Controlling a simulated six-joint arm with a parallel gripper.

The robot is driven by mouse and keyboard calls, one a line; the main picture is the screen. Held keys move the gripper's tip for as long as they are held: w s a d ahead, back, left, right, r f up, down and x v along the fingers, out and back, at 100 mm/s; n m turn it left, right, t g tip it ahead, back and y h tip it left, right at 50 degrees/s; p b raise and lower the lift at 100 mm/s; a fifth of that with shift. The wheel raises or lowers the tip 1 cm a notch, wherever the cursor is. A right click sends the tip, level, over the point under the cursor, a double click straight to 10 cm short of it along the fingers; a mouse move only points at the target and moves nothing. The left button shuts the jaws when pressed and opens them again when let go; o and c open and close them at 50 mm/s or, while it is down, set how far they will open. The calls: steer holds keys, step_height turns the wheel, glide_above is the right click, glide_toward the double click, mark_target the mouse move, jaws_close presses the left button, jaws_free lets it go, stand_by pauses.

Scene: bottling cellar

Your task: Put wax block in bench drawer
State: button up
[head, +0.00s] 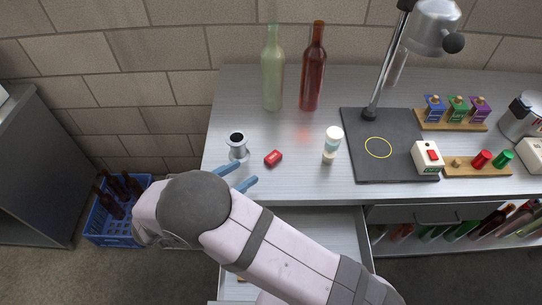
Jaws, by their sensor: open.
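A small red block (273,158), which looks like the wax block, lies on the grey bench top near its front edge, left of the middle. My gripper (247,172) has two blue fingers spread apart. It is open and empty, just in front and to the left of the red block, with a gap between them. The bench drawer (343,228) is pulled out below the front edge. My arm crosses over it and hides much of its inside.
A metal cup-like piece (238,146) stands close left of the block, and a white-capped jar (332,144) stands to its right. A green bottle (272,70) and a red-brown bottle (313,68) stand behind. A blue crate (112,228) is on the floor.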

mark_target(272, 156)
steer(key=w+d+p, duration=0.1)
steer(key=p, duration=0.1)
steer(key=w+d+r+g+y+p, duration=0.1)
steer(key=p, duration=0.1)
steer(key=shift+w+d+r, duration=0.2)
steer(key=shift+w+d, duration=0.05)
steer(key=shift+w+d+f, duration=0.1)
steer(key=shift+w+d, duration=0.05)
steer(key=shift+d, duration=0.05)
steer(key=shift+w+d+f, duration=0.1)
steer(key=shift+f, duration=0.1)
steer(key=shift+f+p+x, duration=0.2)
steer(key=shift+p+x, duration=0.75)
steer(key=shift+x, duration=0.85)
steer(key=shift+f+p+x, duration=0.15)
steer(key=shift+p+x, duration=0.75)
steer(key=shift+x, duration=0.95)
steer(key=shift+c, duration=0.6)
jaws_close()
steer(key=shift+r, duration=0.1)
